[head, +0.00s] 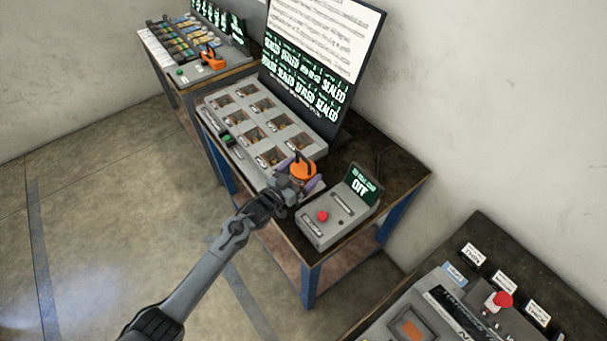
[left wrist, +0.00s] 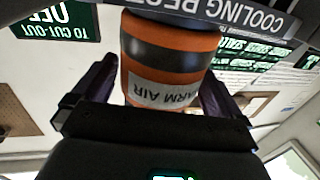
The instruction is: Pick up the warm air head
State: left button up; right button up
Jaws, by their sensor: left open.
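The warm air head (head: 303,170) is an orange and dark banded cylinder at the right end of the grey tray unit on the middle bench. In the left wrist view the warm air head (left wrist: 168,62) shows a label with "WARM AIR" upside down. My left gripper (head: 298,186) is at it, with its fingers on either side of the orange body. In the left wrist view the left gripper (left wrist: 168,95) is open, with gaps between the fingers and the head. A "COOLING REST" plate (left wrist: 235,14) is right beside the head. My right gripper is not in view.
A grey control box (head: 340,215) with a red button and a sign reading OFF stands just right of the gripper. The tray unit (head: 215,112) has several compartments. A large display (head: 318,70) stands behind. Another bench (head: 470,232) is at lower right.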

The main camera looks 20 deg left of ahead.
pick_arm(q)
jog(key=shift+w+d, duration=0.2)
jog(key=shift+w, duration=0.25)
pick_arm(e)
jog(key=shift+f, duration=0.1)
pick_arm(q)
jog(key=shift+c, duration=0.5)
jog(key=c, duration=1)
jog(key=shift+r, duration=0.1)
jog(key=shift+c, duration=0.6)
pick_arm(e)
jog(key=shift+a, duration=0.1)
pick_arm(q)
jog(key=shift+r, duration=0.1)
